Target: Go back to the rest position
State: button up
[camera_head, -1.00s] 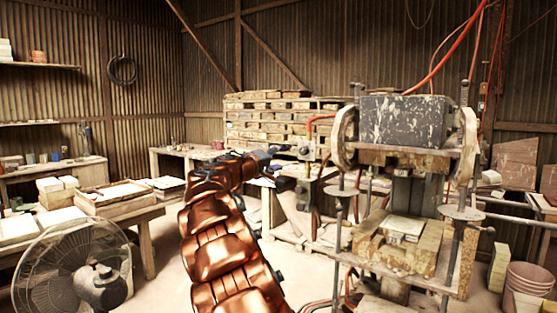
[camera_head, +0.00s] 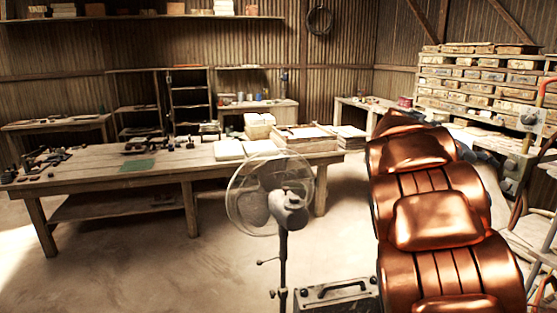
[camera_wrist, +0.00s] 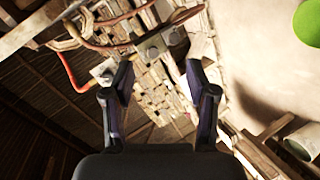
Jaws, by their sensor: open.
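My gripper (camera_wrist: 160,78) is open in the wrist view, its two dark fingers apart with nothing between them. In the head view my copper-covered arm reaches up on the right side. My gripper is mostly hidden behind the arm there. The press is almost wholly out of the head view; only parts of it show at the right edge.
A standing fan (camera_head: 285,205) is left of my arm, with a grey case (camera_head: 335,297) on the floor beside it. A long workbench (camera_head: 95,175) stands at the left, with white blocks (camera_head: 258,125) and a tray (camera_head: 305,138). Floor at the lower left is clear. A green round shape (camera_wrist: 308,22) shows in the wrist view.

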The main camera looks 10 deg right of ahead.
jog(key=s+a+f+n+y, duration=0.1)
jog(key=s+a+f+y, duration=0.3)
jog(key=s+a+f, duration=0.4)
jog(key=s+a+f+n+g+y, duration=0.1)
jog(key=s+a+f+y, duration=0.4)
jog(key=a, duration=1.6)
jog(key=s+a+f+n+y, duration=0.2)
jog(key=s+a+f+y, duration=0.2)
jog(key=s+a+f, duration=0.9)
jog(key=shift+s+a+g+y, duration=0.35)
jog(key=shift+s+a, duration=0.35)
jog(key=shift+a, duration=0.3)
jog(key=shift+c, duration=1.2)
jog(key=shift+d, duration=0.2)
jog(key=shift+c, duration=0.4)
